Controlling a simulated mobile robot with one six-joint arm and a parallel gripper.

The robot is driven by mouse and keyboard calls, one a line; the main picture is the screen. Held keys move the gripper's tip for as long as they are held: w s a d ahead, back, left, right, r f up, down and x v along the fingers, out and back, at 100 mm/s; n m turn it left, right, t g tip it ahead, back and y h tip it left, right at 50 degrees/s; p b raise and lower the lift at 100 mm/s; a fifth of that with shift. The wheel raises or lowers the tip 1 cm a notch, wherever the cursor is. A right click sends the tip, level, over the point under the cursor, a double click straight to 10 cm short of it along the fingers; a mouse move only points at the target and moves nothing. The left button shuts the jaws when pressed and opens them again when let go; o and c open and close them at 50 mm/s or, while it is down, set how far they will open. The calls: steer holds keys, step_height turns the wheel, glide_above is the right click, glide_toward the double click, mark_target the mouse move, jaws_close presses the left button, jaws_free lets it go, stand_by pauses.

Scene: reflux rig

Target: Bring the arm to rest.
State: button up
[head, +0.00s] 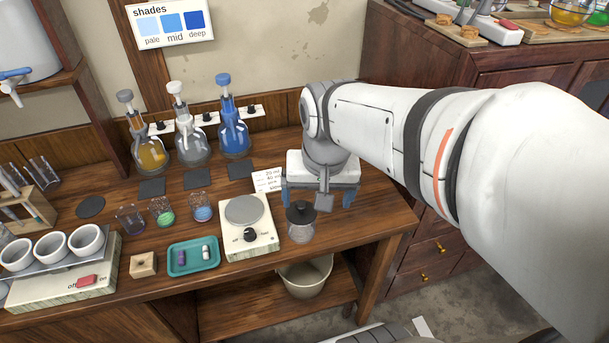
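My gripper (318,196) hangs at the end of my white arm, over the right part of the wooden bench (375,222). Its two blue fingers are spread wide apart, and I see nothing held between them. A small glass jar with a black knobbed top (301,222) stands on the bench just below and in front of the gripper. Whether the fingers touch the jar is hard to tell. The arm reaches in from the right side of the picture and hides part of the wall and cabinet.
Left of the gripper are a hotplate (249,241), a teal tray (193,257) with two vials, and several small beakers. Three flasks with pump tops (234,132) stand behind. A bucket (304,277) sits on the lower shelf. A cabinet (440,235) stands at right.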

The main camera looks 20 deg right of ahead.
steer(key=s+n, duration=0.1)
steer(key=s, duration=0.1)
steer(key=s+f+n, duration=0.1)
steer(key=n, duration=0.1)
steer(key=shift+s+t, duration=0.4)
stand_by(1.9)
